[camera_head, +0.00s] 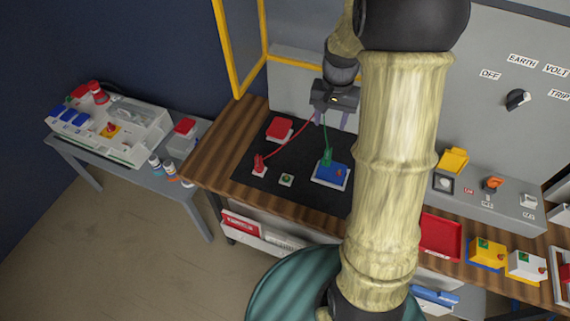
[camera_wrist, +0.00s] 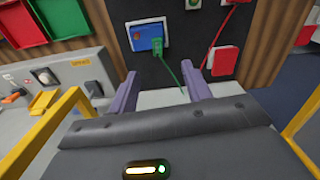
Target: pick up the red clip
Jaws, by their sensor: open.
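The red clip (camera_head: 258,162) stands on a small white-edged box at the left front of the black mat (camera_head: 255,182) in the head view. A thin red cable (camera_head: 290,140) runs from it back toward my gripper. In the wrist view the red cable (camera_wrist: 222,35) shows at the top, with the clip at or beyond the top edge. My gripper (camera_head: 331,118) is open and empty above the back of the mat, behind and to the right of the clip. Its two purple fingers also show apart in the wrist view (camera_wrist: 158,68).
A green clip (camera_head: 326,157) with a green cable sits on a blue box (camera_head: 331,174). A red box (camera_head: 279,129) and a small green-button box (camera_head: 286,180) are also on the mat. A yellow frame (camera_head: 231,50) rises at the back left. My arm hides the mat's right side.

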